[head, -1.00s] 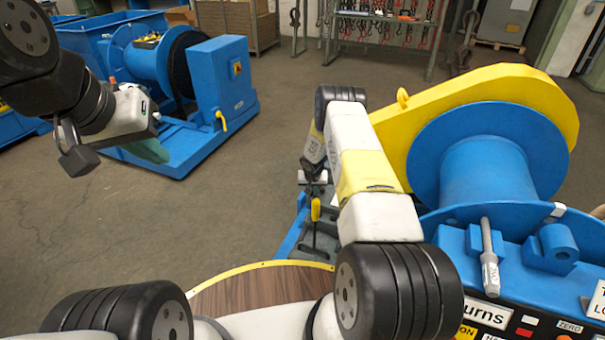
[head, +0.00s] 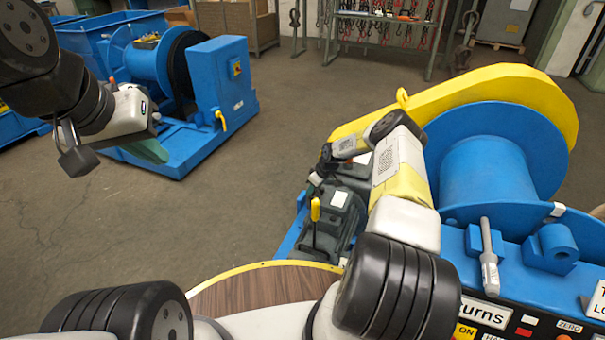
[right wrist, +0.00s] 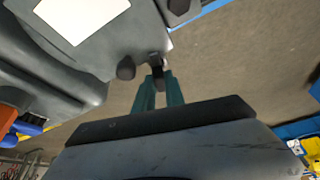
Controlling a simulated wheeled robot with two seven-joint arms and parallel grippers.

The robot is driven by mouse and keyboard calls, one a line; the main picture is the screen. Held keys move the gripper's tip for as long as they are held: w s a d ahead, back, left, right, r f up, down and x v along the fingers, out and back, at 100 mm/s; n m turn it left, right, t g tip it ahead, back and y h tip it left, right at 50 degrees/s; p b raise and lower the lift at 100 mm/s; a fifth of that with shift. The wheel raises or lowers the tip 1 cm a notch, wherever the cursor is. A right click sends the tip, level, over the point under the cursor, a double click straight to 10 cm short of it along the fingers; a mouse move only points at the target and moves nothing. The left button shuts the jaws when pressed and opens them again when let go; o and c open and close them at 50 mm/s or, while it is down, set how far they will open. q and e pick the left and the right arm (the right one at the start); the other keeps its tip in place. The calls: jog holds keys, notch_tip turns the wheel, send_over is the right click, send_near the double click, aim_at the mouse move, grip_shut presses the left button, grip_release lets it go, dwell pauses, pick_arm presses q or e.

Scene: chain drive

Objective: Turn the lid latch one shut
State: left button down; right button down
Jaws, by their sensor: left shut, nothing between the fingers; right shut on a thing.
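A grey housing (head: 338,220) with a white label stands left of the yellow chain guard. It also fills the upper left of the right wrist view (right wrist: 90,60). A small dark latch (right wrist: 156,66) sticks out at the housing's edge. My right gripper (right wrist: 158,88) has its green fingers shut on this latch. In the head view the right gripper (head: 316,180) is small and dark beside the housing, and its grip is hard to see there. My left gripper (head: 150,150) is shut and empty, held out over the floor at the left.
The long yellow chain guard (head: 480,92) and a blue drum (head: 488,175) stand right of my right arm. A yellow-tipped lever (head: 315,210) rises close to the right gripper. A wooden round table edge (head: 260,290) is in front. Open floor lies at the left.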

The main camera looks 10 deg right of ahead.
jog(key=shift+n+g+y, duration=0.3)
jog(key=shift+n+g, duration=0.1)
jog(key=shift+n, duration=1)
jog(key=shift+d, duration=0.1)
jog(key=c, duration=1.7)
grip_release()
jog(key=v, duration=0.7)
jog(key=shift+d+r, duration=0.2)
jog(key=shift+r, duration=0.15)
